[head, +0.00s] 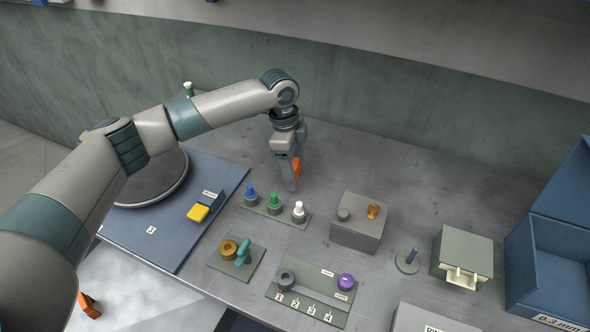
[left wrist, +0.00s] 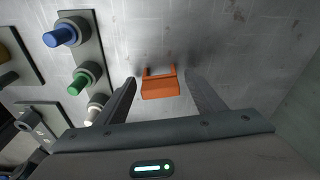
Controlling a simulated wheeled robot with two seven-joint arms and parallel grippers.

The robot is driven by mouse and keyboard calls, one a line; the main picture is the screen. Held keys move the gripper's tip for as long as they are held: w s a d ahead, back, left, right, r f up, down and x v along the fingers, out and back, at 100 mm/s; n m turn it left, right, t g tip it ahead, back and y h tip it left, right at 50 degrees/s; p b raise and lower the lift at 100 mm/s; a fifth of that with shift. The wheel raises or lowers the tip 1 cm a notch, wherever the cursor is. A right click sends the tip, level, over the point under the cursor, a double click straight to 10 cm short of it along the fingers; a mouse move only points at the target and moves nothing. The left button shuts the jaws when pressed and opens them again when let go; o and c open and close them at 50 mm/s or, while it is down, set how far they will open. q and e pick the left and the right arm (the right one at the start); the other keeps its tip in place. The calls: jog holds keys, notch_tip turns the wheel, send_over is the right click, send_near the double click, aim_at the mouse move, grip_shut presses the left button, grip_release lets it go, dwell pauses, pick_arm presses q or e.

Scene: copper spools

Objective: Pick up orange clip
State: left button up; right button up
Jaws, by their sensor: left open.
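The orange clip (head: 297,166) shows at the back middle of the grey table, partly hidden behind my left gripper (head: 291,184). The gripper points down there with its fingers open. In the left wrist view the clip (left wrist: 160,88) lies between the two open fingers (left wrist: 161,80), with a gap on each side. I cannot tell its exact height relative to the fingertips. My right gripper is not in view.
A plate with blue, green and white knobs (head: 274,204) stands just in front of the gripper. A grey box (head: 358,224) stands to the right. A blue mat (head: 176,232) with a yellow block (head: 198,213) lies left. Another orange piece (head: 89,305) shows at lower left. Table behind is clear.

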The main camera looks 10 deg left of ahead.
aim_at(297, 164)
pick_arm(q)
jog(key=c, duration=1.1)
jog(key=shift+c, duration=0.2)
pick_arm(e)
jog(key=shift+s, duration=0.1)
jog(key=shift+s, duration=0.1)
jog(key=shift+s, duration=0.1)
